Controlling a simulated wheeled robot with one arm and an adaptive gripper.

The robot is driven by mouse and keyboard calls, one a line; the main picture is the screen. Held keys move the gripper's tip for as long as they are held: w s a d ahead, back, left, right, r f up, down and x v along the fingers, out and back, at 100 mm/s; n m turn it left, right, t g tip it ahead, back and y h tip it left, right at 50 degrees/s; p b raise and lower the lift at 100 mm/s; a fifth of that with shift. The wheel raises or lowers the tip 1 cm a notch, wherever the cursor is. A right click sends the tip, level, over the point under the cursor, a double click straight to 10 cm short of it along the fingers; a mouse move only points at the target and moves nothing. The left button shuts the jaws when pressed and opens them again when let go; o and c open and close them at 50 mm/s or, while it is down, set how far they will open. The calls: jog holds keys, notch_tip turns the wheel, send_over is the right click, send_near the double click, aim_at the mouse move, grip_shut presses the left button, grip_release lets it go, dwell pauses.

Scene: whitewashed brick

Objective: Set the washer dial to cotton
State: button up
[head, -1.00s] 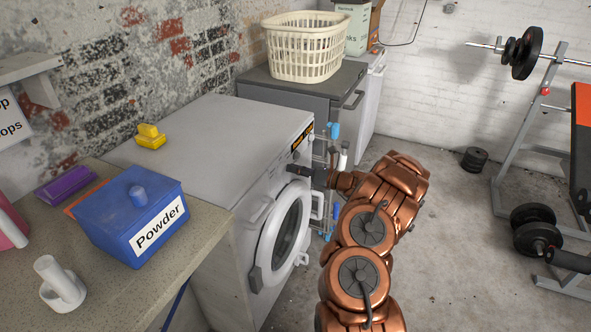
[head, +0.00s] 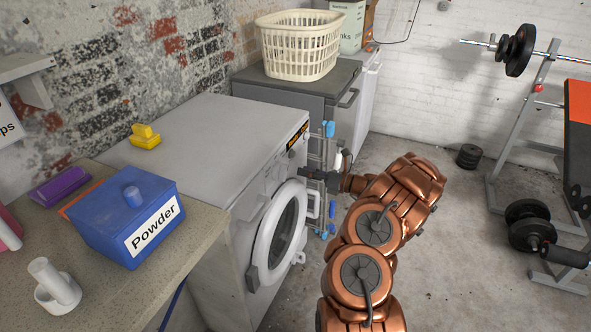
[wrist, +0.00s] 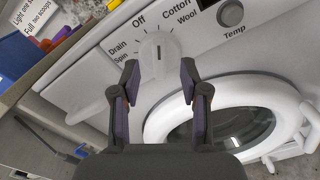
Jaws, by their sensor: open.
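The washer (head: 215,130) is white and stands left of my arm. Its round white dial (wrist: 158,58) shows in the wrist view, with the labels Spin, Drain, Off, Cotton and Wool around it. The dark mark on the dial points up in the picture, between Off and Cotton; I cannot tell exactly which label it lines up with. My gripper (wrist: 159,80) is open and empty, its two fingertips either side of the dial's lower part in the picture, apparently short of it. In the head view my gripper (head: 308,174) is close to the washer's front panel.
A Temp knob (wrist: 230,13) is right of the dial. The round washer door (head: 280,235) is below the panel. A blue Powder box (head: 125,215) stands on the left counter. A drying rack (head: 326,150) stands behind my gripper. Open floor (head: 430,250) is to the right.

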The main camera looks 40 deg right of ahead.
jog(key=v, duration=0.6)
dwell(0.5)
